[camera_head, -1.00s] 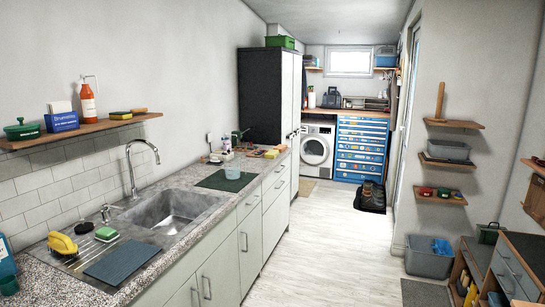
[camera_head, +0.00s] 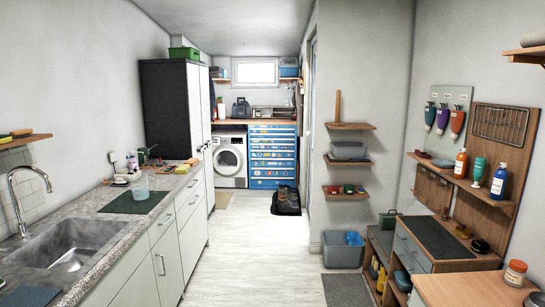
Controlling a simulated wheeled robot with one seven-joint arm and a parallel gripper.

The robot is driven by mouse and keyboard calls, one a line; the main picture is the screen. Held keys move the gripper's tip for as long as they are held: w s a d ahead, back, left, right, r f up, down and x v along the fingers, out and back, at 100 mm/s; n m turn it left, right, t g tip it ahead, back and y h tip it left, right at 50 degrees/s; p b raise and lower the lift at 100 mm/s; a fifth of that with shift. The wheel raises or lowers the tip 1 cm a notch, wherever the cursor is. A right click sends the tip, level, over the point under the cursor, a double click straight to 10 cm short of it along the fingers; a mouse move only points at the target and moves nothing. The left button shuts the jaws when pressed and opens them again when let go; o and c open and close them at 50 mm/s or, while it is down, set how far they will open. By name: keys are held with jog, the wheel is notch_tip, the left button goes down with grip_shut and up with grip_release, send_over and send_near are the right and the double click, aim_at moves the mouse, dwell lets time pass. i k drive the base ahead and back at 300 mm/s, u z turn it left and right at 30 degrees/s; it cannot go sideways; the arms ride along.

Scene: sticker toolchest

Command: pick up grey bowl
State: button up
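I cannot pick out a grey bowl for certain. A grey rounded thing (camera_head: 533,39) sits on a high wooden shelf at the top right edge, partly cut off, and its shape is too unclear to name. A small dark round thing (camera_head: 480,246) lies on the wooden worktop at the right. A small light dish (camera_head: 119,179) stands on the left counter among other small items. My gripper is not in view.
The left counter (camera_head: 100,226) with its sink (camera_head: 70,244) runs toward a dark cabinet. A grey tub (camera_head: 342,254) stands on the floor by the right wall. A blue tool chest (camera_head: 272,157) and a washing machine (camera_head: 229,158) stand at the back. The middle floor is clear.

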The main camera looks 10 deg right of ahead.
aim_at(353, 150)
jog(key=z, duration=0.4)
jog(key=i, duration=5.55)
jog(key=u, duration=1.5)
